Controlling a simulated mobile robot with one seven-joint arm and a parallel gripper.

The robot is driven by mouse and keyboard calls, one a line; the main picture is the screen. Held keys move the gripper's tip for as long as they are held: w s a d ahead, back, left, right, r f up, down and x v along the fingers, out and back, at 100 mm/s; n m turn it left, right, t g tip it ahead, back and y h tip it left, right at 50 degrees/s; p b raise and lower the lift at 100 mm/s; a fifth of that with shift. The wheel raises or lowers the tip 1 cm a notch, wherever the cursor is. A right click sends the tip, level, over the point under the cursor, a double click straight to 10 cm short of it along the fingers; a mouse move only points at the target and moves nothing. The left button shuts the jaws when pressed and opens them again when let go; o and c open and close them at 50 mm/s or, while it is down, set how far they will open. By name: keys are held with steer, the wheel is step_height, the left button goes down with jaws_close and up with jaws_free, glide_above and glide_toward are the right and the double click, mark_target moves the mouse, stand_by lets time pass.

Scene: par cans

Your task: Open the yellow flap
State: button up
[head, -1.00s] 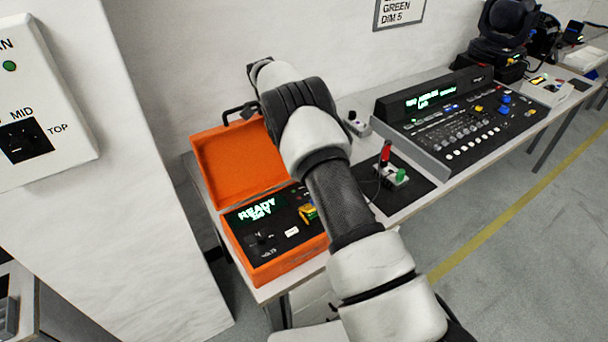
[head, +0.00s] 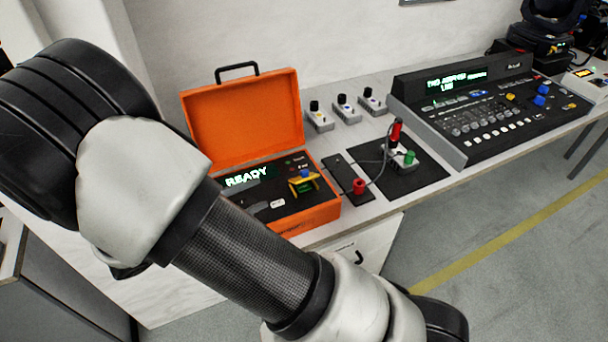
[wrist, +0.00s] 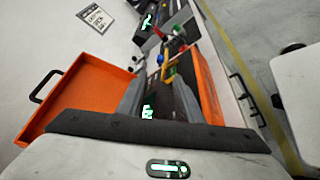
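The yellow flap (head: 302,183) sits on the black panel of the open orange case (head: 320,215), near its right side. A blue part is at its upper edge and something green shows beside it. How far the flap is raised is too small to tell. In the wrist view the flap (wrist: 169,74) is a small yellow patch beyond my fingers. My gripper (wrist: 160,92) is open, with its two grey fingers apart and the case panel visible between them. It looks empty and apart from the flap. In the head view my gripper is out of sight.
The case's orange lid (head: 243,122) stands open at the back. A red plug (head: 359,187) and a black mat (head: 400,165) with cabled connectors are right of the case. Several small switch boxes (head: 345,108) stand behind. A lighting console (head: 485,110) is farther right.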

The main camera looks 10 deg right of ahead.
mark_target(301, 175)
steer(key=x, duration=1.6)
steer(key=shift+s+d, duration=0.1)
